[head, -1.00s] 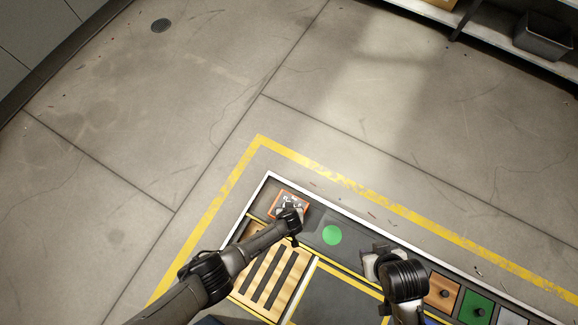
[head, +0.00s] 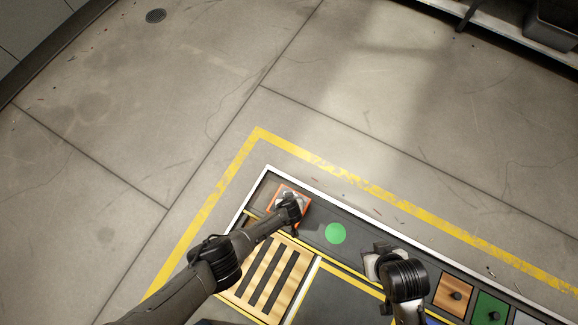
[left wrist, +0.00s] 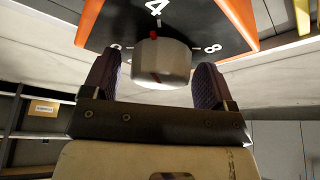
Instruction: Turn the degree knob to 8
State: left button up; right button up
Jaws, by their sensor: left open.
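The orange-edged dial panel (head: 276,199) sits in the far left corner of the bench, partly hidden by my left gripper (head: 289,203). In the left wrist view the panel's dark face (left wrist: 215,22) shows a 4 at the top, an 8 at right and a partly hidden mark at left. The pale round knob (left wrist: 165,62) has a red mark at its top edge, towards the 4. My left gripper (left wrist: 154,82) is open, with one finger on each side of the knob and visible gaps. My right gripper (head: 374,262) hangs over the bench; its fingers are unclear.
A green disc (head: 336,233) lies on the bench right of the panel. A slatted wooden board (head: 268,280) is nearer me. An orange-brown tile (head: 454,294) and a green tile (head: 489,309), each with a dark knob, are at right. A white rim (head: 340,203) edges the bench.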

pick_arm(q)
jog(key=shift+c, duration=0.4)
jog(key=c, duration=0.8)
